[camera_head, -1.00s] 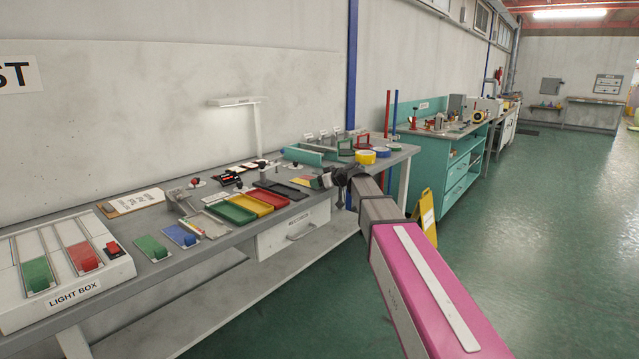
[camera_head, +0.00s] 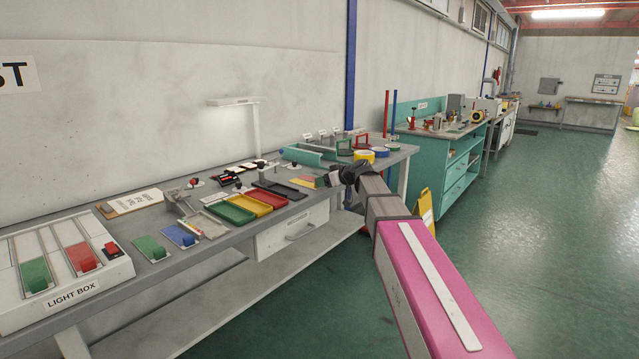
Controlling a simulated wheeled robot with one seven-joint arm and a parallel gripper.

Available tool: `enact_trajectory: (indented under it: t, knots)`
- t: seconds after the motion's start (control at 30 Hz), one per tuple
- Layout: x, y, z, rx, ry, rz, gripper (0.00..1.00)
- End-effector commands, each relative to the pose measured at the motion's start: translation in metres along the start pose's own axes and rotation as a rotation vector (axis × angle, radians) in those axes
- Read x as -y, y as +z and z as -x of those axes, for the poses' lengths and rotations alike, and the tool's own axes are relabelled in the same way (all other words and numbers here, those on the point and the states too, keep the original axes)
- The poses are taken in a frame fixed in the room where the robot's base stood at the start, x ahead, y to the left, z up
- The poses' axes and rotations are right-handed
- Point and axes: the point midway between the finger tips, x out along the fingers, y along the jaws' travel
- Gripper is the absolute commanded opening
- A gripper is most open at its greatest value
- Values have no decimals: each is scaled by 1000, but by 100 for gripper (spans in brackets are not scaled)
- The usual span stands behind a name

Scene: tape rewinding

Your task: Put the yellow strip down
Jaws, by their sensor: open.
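A small yellow strip (camera_head: 319,182) shows at the front right part of the grey bench, just left of my gripper. My gripper (camera_head: 328,180) is open, close to the right end of the strip. The dark wrist partly hides the fingers and the bench behind them.
Tape rolls, one yellow (camera_head: 364,155), sit at the back right. The light box (camera_head: 70,262) is at far left.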

Motion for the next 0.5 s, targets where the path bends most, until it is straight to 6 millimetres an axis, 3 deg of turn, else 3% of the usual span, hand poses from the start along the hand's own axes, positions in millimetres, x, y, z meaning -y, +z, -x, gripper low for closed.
enact_trajectory:
  t: [0.03,0.2,0.5]
  knots:
    - [2,1,14,-1,2,0,60]
    - [1,1,47,-1,3,0,60]
    - [0,1,78,0,1,-1,60]
